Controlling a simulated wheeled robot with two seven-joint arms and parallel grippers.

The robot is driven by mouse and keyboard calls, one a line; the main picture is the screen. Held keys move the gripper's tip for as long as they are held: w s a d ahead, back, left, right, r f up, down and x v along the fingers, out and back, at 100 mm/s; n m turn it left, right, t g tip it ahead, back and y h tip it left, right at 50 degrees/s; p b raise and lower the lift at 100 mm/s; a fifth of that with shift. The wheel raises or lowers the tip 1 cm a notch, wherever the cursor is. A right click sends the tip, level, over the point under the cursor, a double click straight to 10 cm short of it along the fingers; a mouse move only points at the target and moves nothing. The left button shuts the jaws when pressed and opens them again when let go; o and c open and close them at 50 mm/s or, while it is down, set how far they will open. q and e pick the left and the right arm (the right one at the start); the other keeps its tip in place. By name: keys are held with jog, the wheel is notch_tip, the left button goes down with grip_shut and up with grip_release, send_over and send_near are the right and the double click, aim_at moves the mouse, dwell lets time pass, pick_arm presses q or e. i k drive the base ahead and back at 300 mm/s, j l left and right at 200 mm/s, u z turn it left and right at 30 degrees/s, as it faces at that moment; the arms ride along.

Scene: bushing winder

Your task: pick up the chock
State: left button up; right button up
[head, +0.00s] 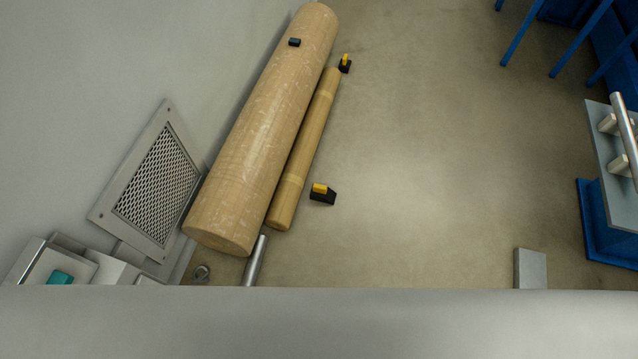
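Two small black chocks with yellow tops are on the floor in the head view. The nearer chock (323,195) is just right of the lower end of a thin tan roll (305,152). The farther chock (345,65) is by the upper end of that roll. From this angle I cannot tell whether either chock touches the roll. Neither of my grippers is in view.
A thick tan roll (262,135) lies left of the thin one, with a small dark block (294,42) on it. A grey grille panel (155,185) is at left. Blue-based equipment (605,225) is at right. The floor (440,160) between is clear.

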aim_at(322, 193)
jog(key=i+l+u, duration=0.2)
jog(key=i+l, duration=0.15)
jog(key=i+l+u, duration=0.2)
jog(key=l, duration=0.35)
jog(key=i, duration=0.1)
